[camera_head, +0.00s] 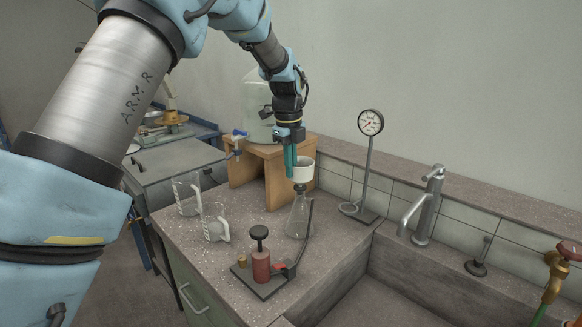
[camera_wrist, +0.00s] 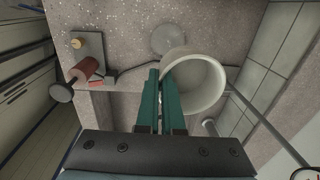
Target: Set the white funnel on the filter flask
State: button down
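The white funnel (camera_head: 303,172) is a wide cup with a short stem, upright above the clear conical filter flask (camera_head: 299,216). My gripper (camera_head: 290,172) points down, its green fingers nearly together at the funnel's left wall. In the wrist view the fingers (camera_wrist: 161,82) pinch the rim of the funnel (camera_wrist: 205,82). The flask's round base (camera_wrist: 168,40) shows just beyond the funnel there. The stem's tip is close to the flask's mouth; I cannot tell whether it is inside. The flask stands upright on the bench.
A red hand pump (camera_head: 262,266) on a dark plate stands in front of the flask. Two glass beakers (camera_head: 187,194) (camera_head: 215,222) are at left. A dial gauge on a stand (camera_head: 370,123) and a sink tap (camera_head: 428,205) are at right. A wooden stand (camera_head: 277,185) is behind.

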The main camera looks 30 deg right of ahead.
jog(key=c, duration=1)
grip_release()
jog(key=r, duration=0.3)
jog(key=r+b, duration=0.1)
jog(key=r, duration=0.3)
jog(key=r+b, duration=0.1)
jog(key=r, duration=0.2)
jog(key=shift+a+r, duration=0.35)
jog(key=shift+r, duration=0.05)
